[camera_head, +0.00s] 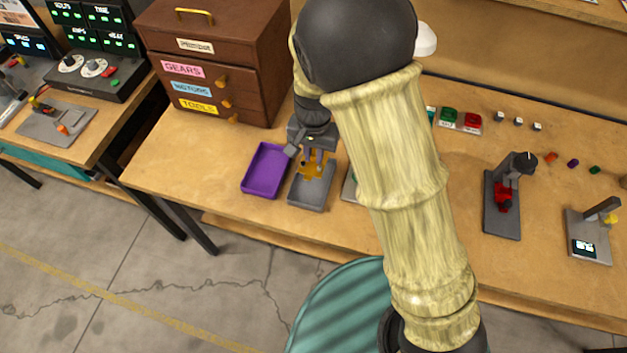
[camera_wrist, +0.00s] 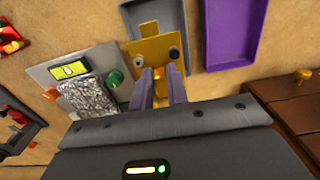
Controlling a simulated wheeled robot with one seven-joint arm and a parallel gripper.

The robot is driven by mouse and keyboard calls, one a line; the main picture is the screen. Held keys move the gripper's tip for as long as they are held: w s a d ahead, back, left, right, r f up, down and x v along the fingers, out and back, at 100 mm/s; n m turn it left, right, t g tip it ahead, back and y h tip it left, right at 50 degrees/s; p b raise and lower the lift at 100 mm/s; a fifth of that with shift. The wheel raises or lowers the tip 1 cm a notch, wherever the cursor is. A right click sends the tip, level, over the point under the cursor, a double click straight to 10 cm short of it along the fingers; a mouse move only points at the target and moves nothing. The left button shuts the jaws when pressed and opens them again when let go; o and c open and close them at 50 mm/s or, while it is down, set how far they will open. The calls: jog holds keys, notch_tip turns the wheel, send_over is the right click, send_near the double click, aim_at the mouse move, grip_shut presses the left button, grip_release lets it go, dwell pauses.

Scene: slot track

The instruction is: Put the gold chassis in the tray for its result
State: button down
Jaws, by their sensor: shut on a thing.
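The gold chassis (camera_head: 311,168) is a small gold piece with dark round parts; it also shows in the wrist view (camera_wrist: 153,52). My gripper (camera_head: 319,157) is shut on it, with its two purple-grey fingers (camera_wrist: 160,80) at the chassis edge. The chassis is over the grey tray (camera_head: 310,199), which shows behind it in the wrist view (camera_wrist: 145,12). I cannot tell whether it touches the tray floor. An empty purple tray (camera_head: 265,168) lies just left of the grey one; it also shows in the wrist view (camera_wrist: 233,35).
A brown drawer cabinet (camera_head: 215,60) stands behind the purple tray. A grey device with a yellow display (camera_wrist: 70,72) sits beside the grey tray, mostly hidden by my arm in the head view. A red piece sits on a stand (camera_head: 502,205) further right.

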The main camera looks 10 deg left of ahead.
aim_at(312, 162)
jog(key=f, duration=0.5)
jog(key=shift+s+a+f, duration=0.25)
jog(key=shift+s+f, duration=0.05)
jog(key=shift+d+f, duration=0.1)
jog(key=shift+f, duration=0.1)
jog(key=shift+f, duration=0.2)
jog(key=shift+w+f, duration=0.15)
jog(key=shift+f, duration=1.5)
jog(key=shift+f, duration=0.1)
jog(key=shift+f, duration=0.1)
jog(key=c, duration=1.4)
grip_release()
